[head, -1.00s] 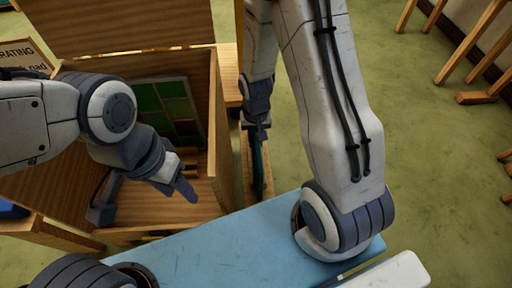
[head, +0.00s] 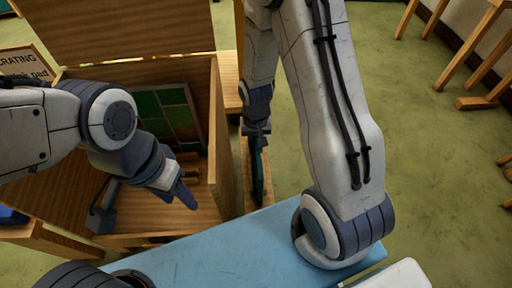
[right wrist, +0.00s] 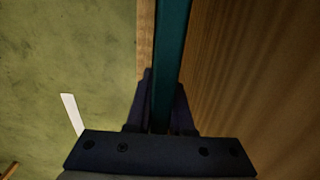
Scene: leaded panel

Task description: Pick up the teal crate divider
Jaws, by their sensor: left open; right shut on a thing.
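The teal crate divider (head: 258,178) shows edge-on in the head view as a thin dark upright strip, just right of the wooden crate (head: 228,150). In the right wrist view the divider (right wrist: 172,60) runs up between the fingers. My right gripper (head: 257,130) is shut on it; its fingers (right wrist: 160,100) touch both faces. My left gripper (head: 146,205) is open and empty over the crate's near part, its fingers wide apart. The divider's lower end is hard to make out.
A panel with green panes (head: 168,112) leans inside the crate. A narrow wooden ledge (head: 247,190) stands beside the crate's right wall. A blue surface (head: 230,245) lies in front. Wooden legs stand at right; green floor (head: 425,150) between is clear.

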